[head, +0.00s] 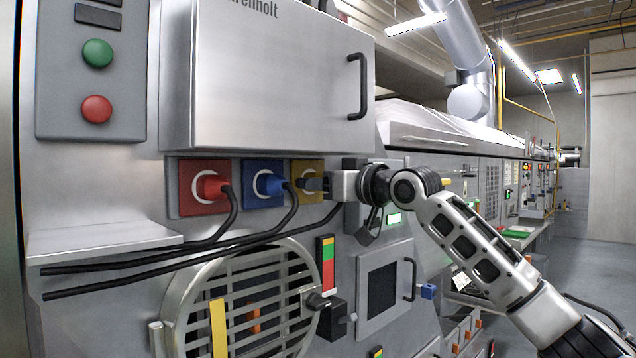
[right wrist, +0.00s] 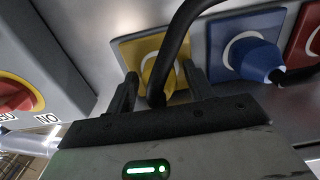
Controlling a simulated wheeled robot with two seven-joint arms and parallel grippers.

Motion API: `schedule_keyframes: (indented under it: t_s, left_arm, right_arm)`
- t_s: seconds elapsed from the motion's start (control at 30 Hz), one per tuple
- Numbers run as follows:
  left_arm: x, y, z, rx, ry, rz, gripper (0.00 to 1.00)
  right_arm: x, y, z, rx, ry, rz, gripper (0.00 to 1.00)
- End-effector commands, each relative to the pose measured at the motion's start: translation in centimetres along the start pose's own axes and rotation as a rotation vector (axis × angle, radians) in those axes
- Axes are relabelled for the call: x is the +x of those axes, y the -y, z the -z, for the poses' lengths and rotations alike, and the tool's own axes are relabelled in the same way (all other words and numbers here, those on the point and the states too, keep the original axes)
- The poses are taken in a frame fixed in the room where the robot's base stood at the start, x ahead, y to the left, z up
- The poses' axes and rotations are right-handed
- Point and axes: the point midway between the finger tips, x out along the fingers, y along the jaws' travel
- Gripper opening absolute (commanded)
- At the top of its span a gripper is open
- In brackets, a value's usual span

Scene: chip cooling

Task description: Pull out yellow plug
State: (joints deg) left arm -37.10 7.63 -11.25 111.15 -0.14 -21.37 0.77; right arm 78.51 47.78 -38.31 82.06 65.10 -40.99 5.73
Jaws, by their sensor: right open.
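The yellow plug (right wrist: 153,68) sits in its yellow socket plate (right wrist: 128,49), inside a pale ring, with a black cable (right wrist: 177,35) running from it. In the head view the yellow plate (head: 308,166) is at the right end of a row of three sockets, and my gripper largely hides the plug. My right gripper (head: 316,184) reaches in from the right, in front of the yellow socket. In the right wrist view its open fingers (right wrist: 160,87) stand on either side of the plug and cable; I cannot tell whether they touch. My left gripper is not in view.
A blue plug (head: 270,184) and a red plug (head: 212,187) sit to the left, with black cables (head: 150,262) crossing the panel leftward. A metal box (head: 265,85) juts out above. A round grille (head: 245,300) lies below. A red round button (right wrist: 12,95) is near the wrist.

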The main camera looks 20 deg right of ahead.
Motion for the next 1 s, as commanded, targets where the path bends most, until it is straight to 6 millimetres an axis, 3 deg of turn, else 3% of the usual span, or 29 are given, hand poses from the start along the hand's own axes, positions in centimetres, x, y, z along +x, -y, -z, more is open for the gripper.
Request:
schedule_keyframes:
  t_s: [0.53,0.7,0.73,1.0]
  left_arm:
    - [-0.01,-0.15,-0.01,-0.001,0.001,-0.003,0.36]
    - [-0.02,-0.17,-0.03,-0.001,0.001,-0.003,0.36]
    - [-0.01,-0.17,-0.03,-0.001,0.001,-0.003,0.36]
    - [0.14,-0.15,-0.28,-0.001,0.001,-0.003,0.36]
  right_arm:
    - [-0.03,-0.03,0.03,-0.001,0.000,-0.001,0.53]
    - [-0.03,-0.04,0.04,-0.001,0.000,-0.001,0.05]
    - [-0.03,-0.04,0.04,-0.001,0.000,-0.001,0.00]
    - [-0.57,-0.09,0.02,0.000,-0.002,-0.001,0.00]
